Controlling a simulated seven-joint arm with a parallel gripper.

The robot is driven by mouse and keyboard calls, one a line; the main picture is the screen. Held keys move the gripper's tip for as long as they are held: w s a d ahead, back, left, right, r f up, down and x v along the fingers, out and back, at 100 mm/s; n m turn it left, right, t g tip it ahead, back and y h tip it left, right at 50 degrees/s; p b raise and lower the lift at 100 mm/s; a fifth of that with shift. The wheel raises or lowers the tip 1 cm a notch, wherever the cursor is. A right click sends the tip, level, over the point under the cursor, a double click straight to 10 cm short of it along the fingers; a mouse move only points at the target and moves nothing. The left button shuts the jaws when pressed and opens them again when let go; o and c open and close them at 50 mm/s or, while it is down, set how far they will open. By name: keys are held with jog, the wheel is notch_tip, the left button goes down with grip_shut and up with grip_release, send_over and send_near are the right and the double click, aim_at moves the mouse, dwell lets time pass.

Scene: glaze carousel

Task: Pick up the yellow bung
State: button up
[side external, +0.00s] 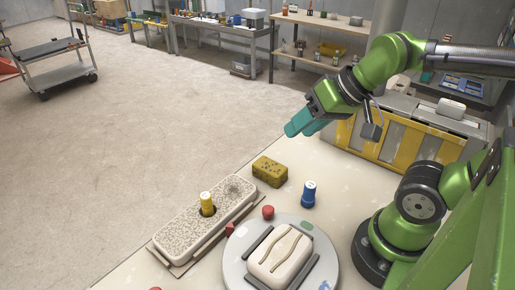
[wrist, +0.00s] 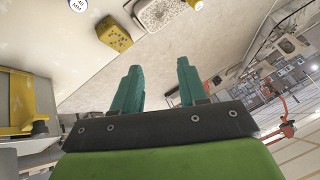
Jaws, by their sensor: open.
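The yellow bung (side external: 207,203) stands upright in a dark hole in a long, pale speckled block (side external: 238,190) in the side external view. My gripper (side external: 297,130) is high above the table, up and to the right of the bung, and well apart from it. In the wrist view my gripper (wrist: 158,68) has its two teal fingers spread with nothing between them. Part of the speckled block (wrist: 160,14) shows at the top edge there.
A yellow sponge-like block (side external: 270,171) lies between my gripper and the speckled block. A blue bung (side external: 308,194) stands to its right. A round turntable (side external: 232,271) carries a pale moulded slab (side external: 279,252). Small red pieces (side external: 268,212) lie near the turntable.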

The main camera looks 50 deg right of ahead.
jog(key=o, duration=0.3)
jog(key=m+g+h, duration=0.2)
jog(key=m+g, duration=0.2)
jog(key=g, duration=0.3)
send_over(205, 195)
notch_tip(205, 195, down, 2)
notch_tip(205, 195, down, 11)
jog(key=shift+s+a+f, duration=0.1)
jog(key=shift+a+f, duration=0.05)
jog(key=shift+f, duration=2.75)
